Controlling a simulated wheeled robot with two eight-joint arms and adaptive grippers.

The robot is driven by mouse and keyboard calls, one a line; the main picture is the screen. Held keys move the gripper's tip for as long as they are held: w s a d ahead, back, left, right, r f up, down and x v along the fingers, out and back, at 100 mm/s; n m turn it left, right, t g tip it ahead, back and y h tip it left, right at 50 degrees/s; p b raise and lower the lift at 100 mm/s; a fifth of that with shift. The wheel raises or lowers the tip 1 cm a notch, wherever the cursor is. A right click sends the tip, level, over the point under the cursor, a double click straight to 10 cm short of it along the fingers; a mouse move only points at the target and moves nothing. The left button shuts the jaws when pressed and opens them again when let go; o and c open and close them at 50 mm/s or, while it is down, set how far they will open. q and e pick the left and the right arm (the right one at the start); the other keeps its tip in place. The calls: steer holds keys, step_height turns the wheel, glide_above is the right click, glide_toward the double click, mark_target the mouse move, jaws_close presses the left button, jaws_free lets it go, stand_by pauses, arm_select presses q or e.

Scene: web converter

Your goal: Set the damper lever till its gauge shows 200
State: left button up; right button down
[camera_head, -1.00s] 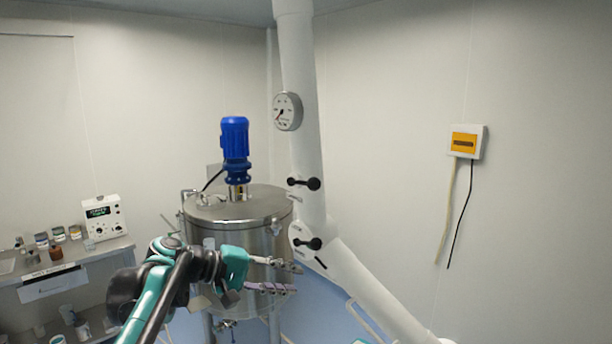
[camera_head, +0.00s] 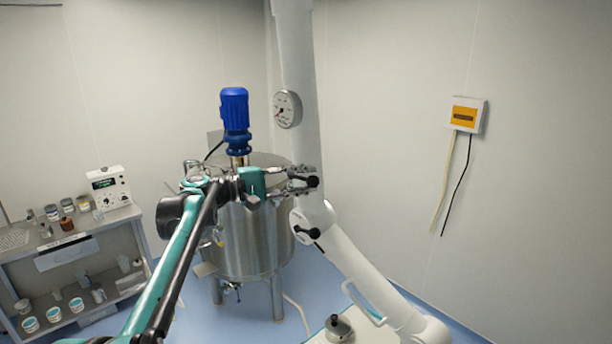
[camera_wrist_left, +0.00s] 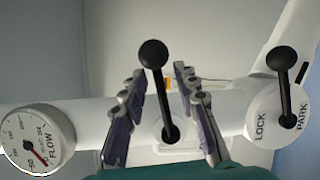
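The damper lever (camera_head: 313,181), a black rod with a round knob, sticks out from the white duct (camera_head: 300,70). The round white gauge (camera_head: 287,109) is higher on the duct. In the left wrist view the gauge (camera_wrist_left: 33,141) is marked FLOW, and its red needle points near a mark that looks like 50. My left gripper (camera_head: 305,178) is at the lever. In the wrist view its fingers (camera_wrist_left: 158,90) are open, one on each side of the lever rod (camera_wrist_left: 167,105), with gaps visible. My right gripper is not in view.
A second black lever (camera_head: 312,232) sits lower on the duct; its plate (camera_wrist_left: 278,110) reads LOCK and PARK. A steel tank (camera_head: 255,240) with a blue motor (camera_head: 235,120) stands behind my left arm. A shelf unit (camera_head: 80,240) is at left, a yellow-fronted box (camera_head: 466,115) on the right wall.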

arm_select(q)
steer(key=shift+d, duration=0.25)
jaws_close()
steer(key=shift+w+r, duration=0.1)
steer(key=n, duration=0.1)
steer(key=r+n+b, duration=0.1)
steer(key=n+h, duration=0.1)
steer(key=shift+w+a+r+n+t, duration=0.2)
steer(key=shift+a+r+n+t, duration=0.05)
steer(key=shift+r+n+t, duration=0.1)
steer(key=shift+w+a+r+n+t+h+b, duration=0.2)
steer(key=shift+r+n+t+b, duration=0.2)
steer(key=shift+n, duration=0.5)
steer(key=shift+w+a+r+n+t+h+b, duration=0.25)
steer(key=shift+r+n, duration=0.15)
steer(key=shift+n, duration=0.45)
